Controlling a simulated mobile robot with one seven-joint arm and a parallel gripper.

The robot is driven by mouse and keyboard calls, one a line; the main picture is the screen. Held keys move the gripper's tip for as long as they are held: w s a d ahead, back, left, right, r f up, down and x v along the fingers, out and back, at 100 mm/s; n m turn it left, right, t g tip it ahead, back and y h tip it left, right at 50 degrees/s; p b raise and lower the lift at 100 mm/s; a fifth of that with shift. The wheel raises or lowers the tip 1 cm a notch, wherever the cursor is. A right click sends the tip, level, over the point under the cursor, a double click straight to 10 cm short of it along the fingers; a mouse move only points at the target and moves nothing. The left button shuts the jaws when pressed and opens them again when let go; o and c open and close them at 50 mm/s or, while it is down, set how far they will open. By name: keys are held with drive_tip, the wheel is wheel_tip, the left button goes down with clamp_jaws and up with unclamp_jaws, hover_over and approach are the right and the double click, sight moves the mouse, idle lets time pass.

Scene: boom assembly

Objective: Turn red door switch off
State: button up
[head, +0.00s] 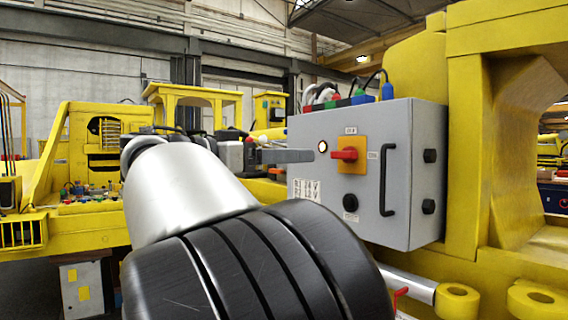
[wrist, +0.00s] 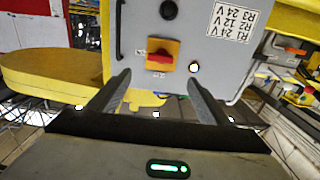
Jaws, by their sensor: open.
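The red door switch (head: 345,154) sits on a yellow plate (head: 351,143) on the door of a grey control box (head: 400,190). Its handle lies horizontal in the head view. In the wrist view, which is upside down, the red switch (wrist: 160,59) shows beyond and between the fingertips. My gripper (head: 310,156) is open and empty, just left of the switch in the head view. In the wrist view my gripper (wrist: 159,77) has its two grey fingers spread apart, and neither touches the switch.
A lit white lamp (head: 322,146), a black knob (head: 350,202) and a black door handle (head: 388,180) surround the switch. Cables with coloured plugs (head: 355,98) top the box. A large yellow frame (head: 470,150) stands close at the right.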

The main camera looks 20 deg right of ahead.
sight(340, 155)
drive_tip(key=x, duration=1.5)
drive_tip(key=shift+f, duration=0.1)
drive_tip(key=c, duration=1)
drive_tip(key=shift+c, duration=0.2)
